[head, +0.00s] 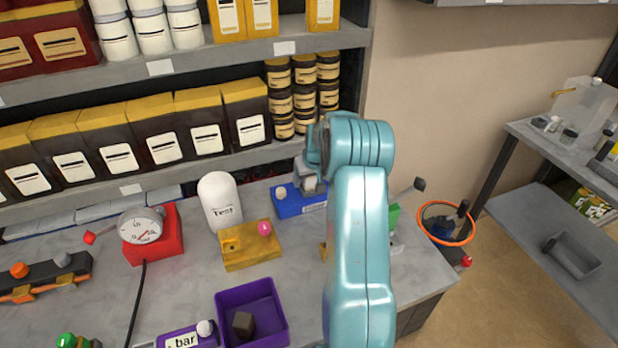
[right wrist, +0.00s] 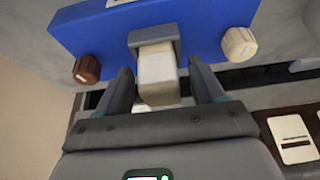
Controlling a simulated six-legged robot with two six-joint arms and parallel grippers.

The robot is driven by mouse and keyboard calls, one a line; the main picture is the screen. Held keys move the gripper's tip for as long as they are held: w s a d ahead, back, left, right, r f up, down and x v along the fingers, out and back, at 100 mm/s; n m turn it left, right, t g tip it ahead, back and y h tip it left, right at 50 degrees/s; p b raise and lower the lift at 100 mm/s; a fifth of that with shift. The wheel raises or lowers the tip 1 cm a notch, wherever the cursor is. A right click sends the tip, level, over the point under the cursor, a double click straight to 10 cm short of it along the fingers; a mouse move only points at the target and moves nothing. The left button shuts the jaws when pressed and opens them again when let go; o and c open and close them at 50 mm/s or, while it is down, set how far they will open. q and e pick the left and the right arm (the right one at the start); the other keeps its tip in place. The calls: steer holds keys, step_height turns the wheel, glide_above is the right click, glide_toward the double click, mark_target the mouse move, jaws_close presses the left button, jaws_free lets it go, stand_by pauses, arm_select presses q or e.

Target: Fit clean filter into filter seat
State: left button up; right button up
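The clean filter (right wrist: 157,72), a pale cream block, sits with its far end inside the grey filter seat (right wrist: 150,38) on the front of a blue unit (right wrist: 215,18). How deep it is cannot be seen. My right gripper (right wrist: 165,88) is open, with one finger on each side of the filter and a small gap visible to each. In the head view, my right gripper (head: 311,184) is at the blue unit (head: 287,207), and my arm hides part of it. The filter cannot be made out clearly there. My left gripper is not in view.
A dark brown block (head: 243,323) lies in a purple tray (head: 222,305). A yellow block (head: 250,254), a white "Test" cylinder (head: 219,198) and a red gauge unit (head: 165,243) stand left of my arm. Shelves are behind. An orange-rimmed bin (head: 428,240) is right of the table.

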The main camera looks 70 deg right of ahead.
steer(key=shift+r, duration=0.1)
steer(key=shift+r+p, duration=0.3)
steer(key=shift+p, duration=0.05)
steer(key=b+v, duration=0.2)
steer(key=v, duration=0.9)
steer(key=shift+a+r, duration=0.2)
steer(key=shift+r, duration=0.05)
steer(key=shift+s, duration=0.15)
